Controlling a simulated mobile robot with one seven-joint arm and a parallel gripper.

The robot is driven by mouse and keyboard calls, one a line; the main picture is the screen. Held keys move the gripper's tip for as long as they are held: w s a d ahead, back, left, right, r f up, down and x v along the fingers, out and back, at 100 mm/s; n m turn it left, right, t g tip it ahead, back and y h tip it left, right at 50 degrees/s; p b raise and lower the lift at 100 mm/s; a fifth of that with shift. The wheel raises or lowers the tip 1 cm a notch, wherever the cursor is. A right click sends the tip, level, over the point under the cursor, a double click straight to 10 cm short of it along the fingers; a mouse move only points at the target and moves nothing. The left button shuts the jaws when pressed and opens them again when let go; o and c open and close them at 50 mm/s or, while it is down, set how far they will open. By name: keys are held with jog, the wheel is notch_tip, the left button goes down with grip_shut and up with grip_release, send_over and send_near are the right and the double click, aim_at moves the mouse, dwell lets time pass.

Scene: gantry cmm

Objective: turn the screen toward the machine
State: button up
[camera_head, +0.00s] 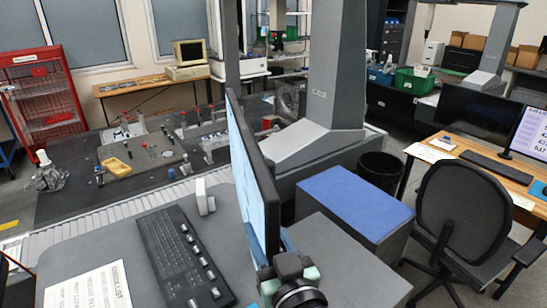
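The screen (243,165) is a thin dark-framed monitor standing upright on the grey console desk. I see it at a steep angle, with its lit pale-blue face turned left and its dark edge toward me. The machine is a gantry measuring machine with a tall grey column (338,70) behind the screen and a dark table (75,205) to the left. My gripper (287,262) is at the bottom centre, close to the screen's lower near edge. My wrist hides its fingertips, so I cannot tell whether it touches the screen or is open.
A black keyboard (183,258), a small white device (204,196) and a checklist sheet (88,290) lie left of the screen. A blue-topped box (355,203), a black bin (380,171) and an office chair (463,215) stand right. Fixtures and parts sit on the machine table.

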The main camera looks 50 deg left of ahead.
jog(key=shift+o, duration=1.2)
jog(key=shift+s+a, duration=0.35)
jog(key=shift+w, duration=0.1)
jog(key=shift+d, duration=0.3)
jog(key=b+v, duration=0.6)
jog(key=v, duration=0.6)
jog(key=shift+s+d, duration=0.15)
jog(key=shift+s, duration=0.05)
